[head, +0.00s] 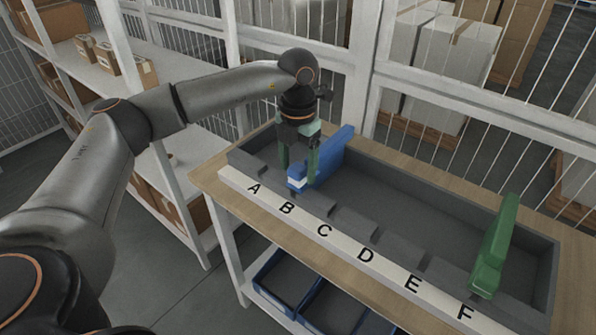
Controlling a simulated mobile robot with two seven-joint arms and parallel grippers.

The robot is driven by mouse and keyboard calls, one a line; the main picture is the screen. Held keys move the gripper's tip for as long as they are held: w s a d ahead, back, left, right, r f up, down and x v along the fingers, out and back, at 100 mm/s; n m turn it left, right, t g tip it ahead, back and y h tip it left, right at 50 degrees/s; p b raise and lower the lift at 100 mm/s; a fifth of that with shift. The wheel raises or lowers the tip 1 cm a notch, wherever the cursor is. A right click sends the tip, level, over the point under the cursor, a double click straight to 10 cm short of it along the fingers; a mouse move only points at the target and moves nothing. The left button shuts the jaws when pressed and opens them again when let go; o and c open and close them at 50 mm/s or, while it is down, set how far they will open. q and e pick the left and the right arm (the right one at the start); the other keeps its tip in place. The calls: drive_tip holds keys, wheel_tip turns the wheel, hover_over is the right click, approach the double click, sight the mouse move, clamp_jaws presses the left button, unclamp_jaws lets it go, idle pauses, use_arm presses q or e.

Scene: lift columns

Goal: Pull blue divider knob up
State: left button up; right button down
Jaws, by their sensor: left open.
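The blue divider (332,155) stands upright across the grey tray (400,215), near the tray's left end, by the labels A and B. Its knob (297,177) is at the near end, blue with a white band, just behind the label strip. My left gripper (297,165) points down over the knob end of the blue divider, with its greenish fingers open. One finger is to the left of the divider and the other is in front of it; I cannot tell whether they touch it. My right gripper is not in view.
A green divider (496,245) stands in the tray near label F. A white strip (340,246) lettered A to F runs along the tray's front on the wooden table (212,180). Blue bins (283,282) sit below. A wire fence stands behind, shelves with boxes at left.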

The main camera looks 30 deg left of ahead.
sight(298, 167)
use_arm(q)
drive_tip(key=shift+r+p, duration=3.4)
drive_tip(key=shift+r, duration=1.15)
